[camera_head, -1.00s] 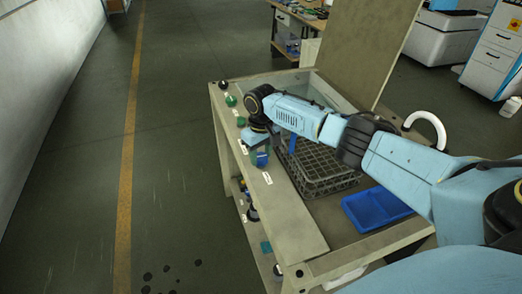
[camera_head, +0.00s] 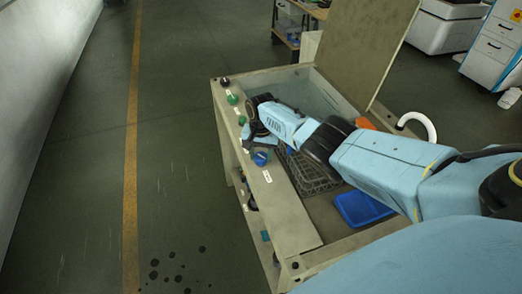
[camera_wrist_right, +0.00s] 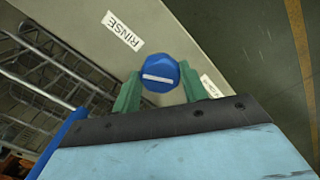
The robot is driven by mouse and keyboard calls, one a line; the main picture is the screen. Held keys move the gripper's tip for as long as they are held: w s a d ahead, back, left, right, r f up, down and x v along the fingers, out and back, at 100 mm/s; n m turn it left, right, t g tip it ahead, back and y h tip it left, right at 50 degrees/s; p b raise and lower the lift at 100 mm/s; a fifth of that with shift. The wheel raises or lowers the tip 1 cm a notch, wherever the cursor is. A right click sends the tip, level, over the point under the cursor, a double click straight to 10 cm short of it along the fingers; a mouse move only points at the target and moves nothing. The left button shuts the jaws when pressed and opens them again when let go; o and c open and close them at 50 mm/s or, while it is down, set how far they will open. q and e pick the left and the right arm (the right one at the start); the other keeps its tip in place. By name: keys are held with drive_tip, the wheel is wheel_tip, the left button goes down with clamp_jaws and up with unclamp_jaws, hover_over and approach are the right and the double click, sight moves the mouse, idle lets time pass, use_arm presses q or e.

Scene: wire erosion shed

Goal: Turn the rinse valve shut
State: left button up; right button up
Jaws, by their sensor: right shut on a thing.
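The rinse valve is a blue faceted knob with a white line on its face; it shows in the right wrist view (camera_wrist_right: 160,68) beside a RINSE label (camera_wrist_right: 122,31). In the head view the blue knob (camera_head: 261,158) sits on the bench's left rail. My right gripper (camera_wrist_right: 160,86) has its green fingers on either side of the knob, shut on it. The white line lies nearly level across the wrist view. In the head view my right gripper (camera_head: 256,150) is partly hidden by its own wrist. My left gripper is not in view.
A green knob (camera_head: 232,99) and a black knob (camera_head: 225,83) sit farther along the rail (camera_head: 290,215). Right of it are a wire basket (camera_head: 308,174) and a blue tray (camera_head: 360,209). A raised panel (camera_head: 365,45) stands behind.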

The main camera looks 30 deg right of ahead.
sight(261, 156)
drive_tip(key=m, duration=0.3)
drive_tip(key=shift+p, duration=0.35)
drive_tip(key=shift+m, duration=1.7)
drive_tip(key=o, duration=1)
wheel_tip(261, 156, up, 6)
drive_tip(key=p, duration=0.4)
drive_tip(key=shift+f+p, duration=0.1)
drive_tip(key=shift+p, duration=0.3)
wheel_tip(261, 156, up, 8)
drive_tip(key=p, duration=0.1)
drive_tip(key=shift+f, duration=0.2)
